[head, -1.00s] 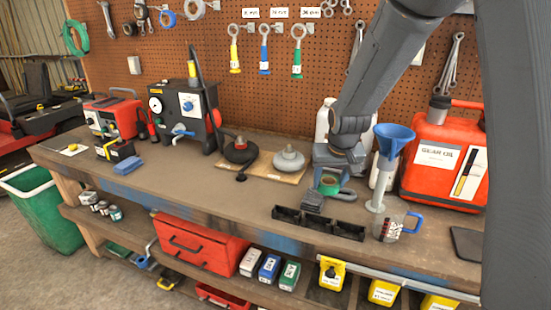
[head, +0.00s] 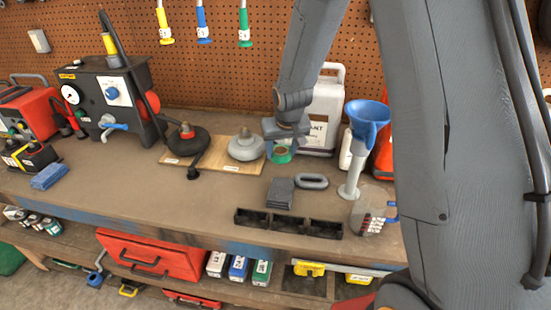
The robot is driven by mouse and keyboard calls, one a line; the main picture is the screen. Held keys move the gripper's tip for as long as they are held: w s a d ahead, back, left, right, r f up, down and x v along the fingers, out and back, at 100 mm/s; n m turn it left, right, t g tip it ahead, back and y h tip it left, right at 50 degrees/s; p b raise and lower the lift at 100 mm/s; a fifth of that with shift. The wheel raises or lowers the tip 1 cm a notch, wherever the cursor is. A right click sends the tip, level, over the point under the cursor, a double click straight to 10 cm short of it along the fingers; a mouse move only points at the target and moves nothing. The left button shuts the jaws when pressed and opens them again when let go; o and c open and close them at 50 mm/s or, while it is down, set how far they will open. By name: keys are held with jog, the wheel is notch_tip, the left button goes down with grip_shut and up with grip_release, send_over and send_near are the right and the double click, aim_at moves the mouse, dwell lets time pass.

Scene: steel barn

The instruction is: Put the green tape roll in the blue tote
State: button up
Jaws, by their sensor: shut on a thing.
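My gripper (head: 283,143) is shut on the green tape roll (head: 281,156), which hangs under the jaws above the back part of the workbench. Only the lower part of the roll shows; the jaws hide its top. The roll is to the right of the grey disc on the wooden board and in front of the white jug. The blue tote is not in view.
A grey block (head: 280,193), a dark oval link (head: 312,182) and a black tray (head: 288,222) lie in front. The blue funnel (head: 369,122) and a measuring jug (head: 368,212) stand to the right. The bench (head: 140,187) is clear at left front.

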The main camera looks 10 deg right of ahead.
jog(key=shift+f+b, duration=0.4)
jog(key=shift+f, duration=1.9)
jog(key=shift+f, duration=0.15)
jog(key=o, duration=1.1)
jog(key=shift+c, duration=0.2)
